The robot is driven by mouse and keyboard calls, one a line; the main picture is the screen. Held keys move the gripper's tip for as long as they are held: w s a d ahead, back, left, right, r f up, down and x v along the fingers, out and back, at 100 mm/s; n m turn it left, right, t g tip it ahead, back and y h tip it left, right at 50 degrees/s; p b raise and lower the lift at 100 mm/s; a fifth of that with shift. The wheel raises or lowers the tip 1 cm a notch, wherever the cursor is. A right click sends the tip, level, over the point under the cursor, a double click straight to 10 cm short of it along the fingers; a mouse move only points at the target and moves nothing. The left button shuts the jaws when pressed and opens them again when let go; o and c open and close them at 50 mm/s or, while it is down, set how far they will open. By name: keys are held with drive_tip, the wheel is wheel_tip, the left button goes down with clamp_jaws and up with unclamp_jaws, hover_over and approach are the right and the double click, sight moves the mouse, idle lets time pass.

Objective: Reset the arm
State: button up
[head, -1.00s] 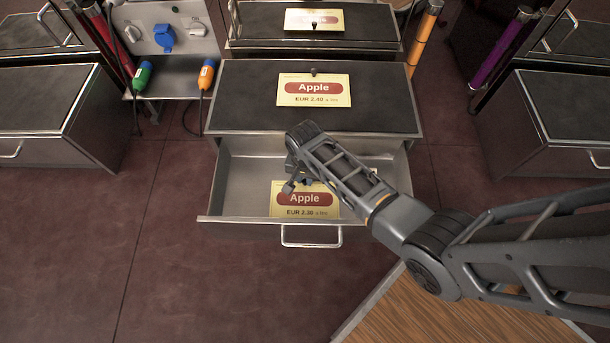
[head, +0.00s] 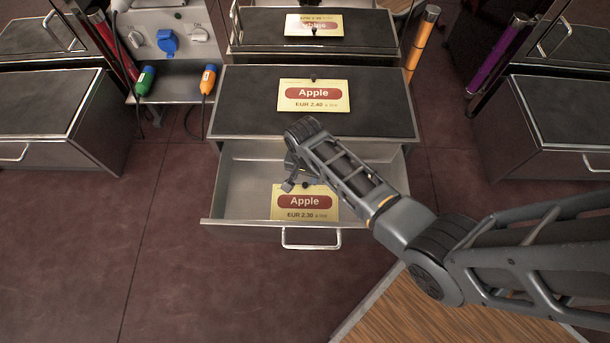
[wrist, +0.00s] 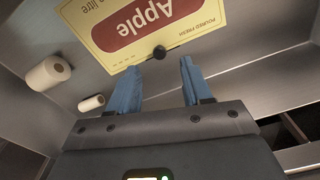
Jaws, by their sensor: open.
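My arm reaches over an open drawer (head: 240,195) in the head view. My gripper (wrist: 158,68) is open in the wrist view, its two blue fingers apart with nothing between them. A yellow Apple card (wrist: 150,25) lies beyond the fingertips, with a black knob (wrist: 159,52) at its edge, close to the gap between the tips. In the head view the card (head: 305,203) shows the price EUR 2.30 inside the drawer. My wrist and forearm hide part of the drawer's inside and most of the gripper there.
Two white rolls (wrist: 47,72) and (wrist: 91,103) show inside the drawer in the wrist view. Another Apple card (head: 314,96) lies on the cabinet top (head: 250,105). Grey cabinets (head: 45,115) and (head: 560,115) stand on both sides.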

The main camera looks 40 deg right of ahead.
drive_tip(key=shift+a+r+p, duration=0.1)
drive_tip(key=shift+r+p, duration=0.55)
drive_tip(key=shift+r, duration=1.25)
